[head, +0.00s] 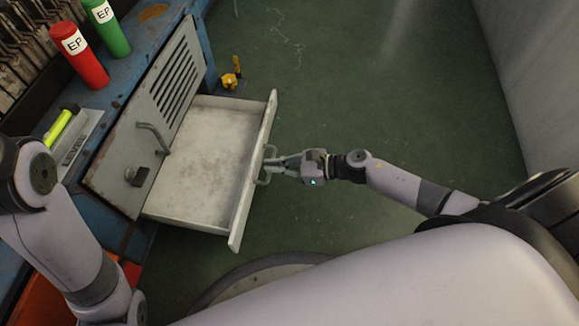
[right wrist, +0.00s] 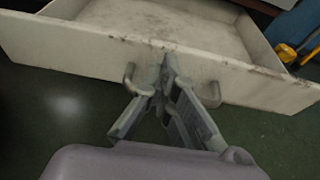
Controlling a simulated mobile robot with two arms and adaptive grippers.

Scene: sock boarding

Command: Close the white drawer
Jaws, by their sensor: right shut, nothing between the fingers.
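The white drawer (head: 205,150) is pulled out from the blue machine and its inside looks empty. Its front panel (head: 252,180) carries a bar handle (head: 264,166). The front also fills the upper part of the right wrist view (right wrist: 90,45), with the ends of the handle on both sides of my fingers. My right gripper (head: 272,163) is shut and empty, its fingertips at the handle, close to the drawer front. In the right wrist view, the fingertips (right wrist: 168,68) meet between the handle ends; I cannot tell whether they touch the panel. My left arm shows at the left, but its gripper is out of view.
A grey vented door (head: 150,125) with a handle stands on the blue machine (head: 135,65) beside the drawer. Red (head: 80,55) and green (head: 106,28) cylinders stand on top. A yellow object (head: 230,80) is behind the drawer. Green floor to the right is clear.

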